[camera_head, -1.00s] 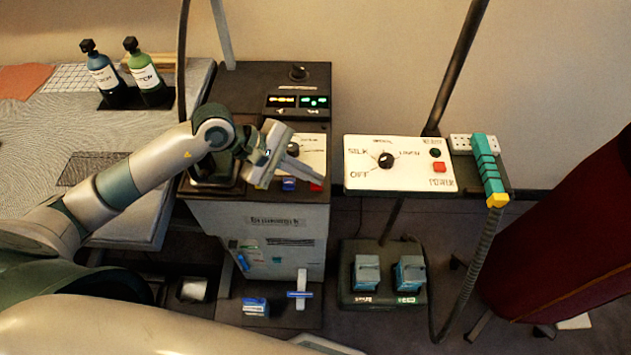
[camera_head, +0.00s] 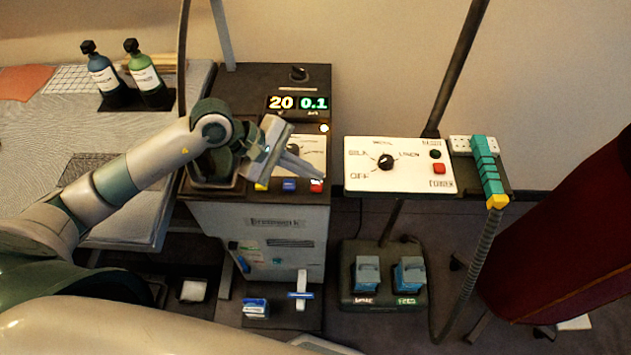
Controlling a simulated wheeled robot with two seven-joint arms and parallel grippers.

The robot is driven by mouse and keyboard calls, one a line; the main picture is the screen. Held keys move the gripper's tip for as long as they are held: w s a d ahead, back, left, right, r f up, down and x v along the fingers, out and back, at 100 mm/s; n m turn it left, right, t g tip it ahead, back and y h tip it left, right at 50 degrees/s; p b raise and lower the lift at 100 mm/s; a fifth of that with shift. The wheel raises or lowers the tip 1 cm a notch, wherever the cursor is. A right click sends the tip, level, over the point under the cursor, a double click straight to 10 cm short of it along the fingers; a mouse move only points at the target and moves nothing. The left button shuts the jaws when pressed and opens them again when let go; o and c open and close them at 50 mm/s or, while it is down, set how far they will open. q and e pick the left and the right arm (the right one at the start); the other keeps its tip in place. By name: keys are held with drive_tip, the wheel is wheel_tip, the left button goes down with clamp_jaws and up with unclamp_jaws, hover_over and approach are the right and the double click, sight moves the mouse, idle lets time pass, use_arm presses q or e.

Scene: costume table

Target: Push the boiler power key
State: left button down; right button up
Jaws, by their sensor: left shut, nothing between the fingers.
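The boiler (camera_head: 260,235) is a grey cabinet with a dark top, standing left of centre. Its display (camera_head: 298,103) reads 20 and 0.1, and a small lamp (camera_head: 324,128) glows at the right edge of its panel. A red key (camera_head: 316,187) sits at the front right of the panel, beside a blue key (camera_head: 289,185) and a yellow one (camera_head: 261,185). My left gripper (camera_head: 318,171) is shut and empty. Its tips are just above the red key in the picture; I cannot tell whether they touch it. The gripper hides part of the panel and its dial. My right gripper is not in view.
A white control board (camera_head: 400,180) with a dial and a red button stands to the right, with a teal-handled tool (camera_head: 487,165) beside it. Foot pedals (camera_head: 367,274) are on the floor. Two bottles (camera_head: 145,75) stand on the left table.

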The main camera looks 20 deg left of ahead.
sight(310, 188)
use_arm(q)
drive_tip(key=shift+r, duration=0.15)
wheel_tip(310, 188, up, 6)
drive_tip(key=shift+f+p, duration=0.1)
drive_tip(key=shift+p, duration=1.15)
